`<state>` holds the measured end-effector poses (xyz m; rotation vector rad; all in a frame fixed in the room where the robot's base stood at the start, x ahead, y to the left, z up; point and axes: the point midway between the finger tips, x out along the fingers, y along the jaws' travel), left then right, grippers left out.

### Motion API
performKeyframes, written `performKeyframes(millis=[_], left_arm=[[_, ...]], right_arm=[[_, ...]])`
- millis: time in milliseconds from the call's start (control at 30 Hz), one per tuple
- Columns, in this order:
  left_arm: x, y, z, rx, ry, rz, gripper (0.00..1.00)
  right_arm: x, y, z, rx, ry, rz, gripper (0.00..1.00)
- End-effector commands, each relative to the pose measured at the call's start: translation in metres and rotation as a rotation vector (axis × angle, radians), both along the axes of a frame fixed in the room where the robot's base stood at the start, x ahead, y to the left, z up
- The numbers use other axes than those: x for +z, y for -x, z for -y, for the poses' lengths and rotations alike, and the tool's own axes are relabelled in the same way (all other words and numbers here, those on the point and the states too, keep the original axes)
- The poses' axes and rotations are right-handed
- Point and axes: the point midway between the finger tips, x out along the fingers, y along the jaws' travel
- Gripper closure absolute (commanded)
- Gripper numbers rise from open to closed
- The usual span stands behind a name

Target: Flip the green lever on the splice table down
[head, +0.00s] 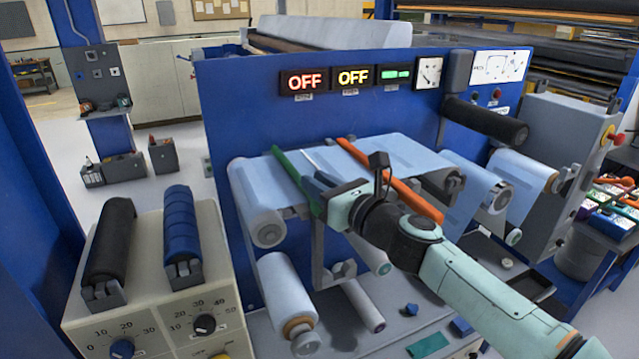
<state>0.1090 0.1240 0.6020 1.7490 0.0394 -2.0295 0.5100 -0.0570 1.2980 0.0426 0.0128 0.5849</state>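The splice table (405,153) is a light blue web-covered surface on the front of the blue machine. The green lever (289,172) is a long bar lying slanted across its left part. An orange lever (357,153) lies slanted further right, partly hidden behind my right wrist. My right gripper (314,181) reaches in from the lower right, with its fingers close beside the right side of the green lever, near its lower half. I cannot tell whether they touch it, and the finger gap is not clear. My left gripper is not in view.
Film rollers (262,205) stick out below and beside the table. A beige console (150,300) with black and blue rollers and dials stands at left. A grey cabinet (560,150) with a red button stands at right. Lit OFF signs (304,81) show on the blue panel.

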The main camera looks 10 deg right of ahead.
Motion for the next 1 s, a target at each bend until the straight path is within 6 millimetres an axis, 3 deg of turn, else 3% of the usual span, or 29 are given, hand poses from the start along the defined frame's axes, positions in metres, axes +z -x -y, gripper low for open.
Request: performKeyframes(millis=[67,1000], left_arm=[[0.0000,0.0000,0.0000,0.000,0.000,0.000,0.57],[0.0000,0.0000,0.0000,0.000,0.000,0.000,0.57]], right_arm=[[0.0000,0.0002,0.0001,0.000,0.000,0.000,1.00],[0.0001,0.0002,0.0003,0.000,0.000,0.000,1.00]])
